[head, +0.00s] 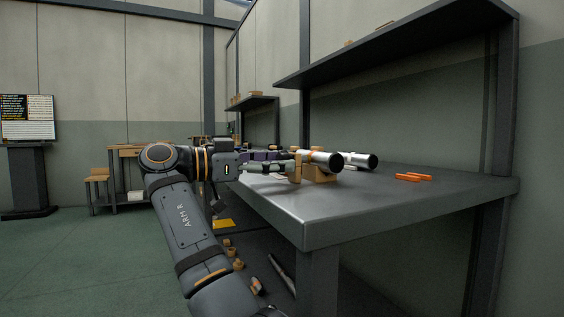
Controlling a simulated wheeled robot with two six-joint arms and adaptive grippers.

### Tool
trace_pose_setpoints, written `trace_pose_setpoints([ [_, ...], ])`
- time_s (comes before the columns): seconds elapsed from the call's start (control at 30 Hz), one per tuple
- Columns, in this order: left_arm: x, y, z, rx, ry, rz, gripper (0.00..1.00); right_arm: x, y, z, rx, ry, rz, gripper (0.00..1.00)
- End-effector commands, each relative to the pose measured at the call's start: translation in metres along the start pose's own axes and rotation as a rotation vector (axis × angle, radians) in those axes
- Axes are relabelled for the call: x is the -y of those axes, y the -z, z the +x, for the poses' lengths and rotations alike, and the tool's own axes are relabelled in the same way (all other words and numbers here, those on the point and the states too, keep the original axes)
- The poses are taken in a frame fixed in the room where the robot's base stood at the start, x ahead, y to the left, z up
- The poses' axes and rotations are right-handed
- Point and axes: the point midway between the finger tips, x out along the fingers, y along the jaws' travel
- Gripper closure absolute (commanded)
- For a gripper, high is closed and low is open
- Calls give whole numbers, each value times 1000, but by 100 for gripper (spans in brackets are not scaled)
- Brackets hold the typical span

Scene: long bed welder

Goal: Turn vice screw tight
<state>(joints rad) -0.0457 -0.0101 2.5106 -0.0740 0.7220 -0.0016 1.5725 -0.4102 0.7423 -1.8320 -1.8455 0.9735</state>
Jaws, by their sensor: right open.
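My right gripper (270,166) reaches in from the left over the near-left edge of the bench and is open. Its fingers point right, at a tan block (318,172) on the bench top. A silver cylinder (325,161) lies across this block, its round end toward the right. A thin tan upright piece (296,168) stands between the fingers' far end and the block. I cannot tell which part is the vice screw, or whether the fingers touch it. A purple part (258,155) shows behind the gripper, partly hidden. My left gripper is not in view.
The grey bench (400,205) has free room at its front right. A second silver cylinder (360,160) and orange bars (412,177) lie on it. A shelf (400,45) hangs above. Small tan pieces (237,264) lie below the bench. A screen (27,117) stands far left.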

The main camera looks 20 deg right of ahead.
Motion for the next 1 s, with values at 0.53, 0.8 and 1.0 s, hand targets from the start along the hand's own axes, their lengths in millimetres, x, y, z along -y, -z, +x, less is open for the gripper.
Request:
trace_pose_setpoints([
  [0.53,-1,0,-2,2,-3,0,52,0,0,0,0,-1,0,94],
  [0.8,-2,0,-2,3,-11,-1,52,0,0,0,0,-1,53,94],
  [1.0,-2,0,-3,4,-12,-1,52,0,0,0,0,0,179,94],
])
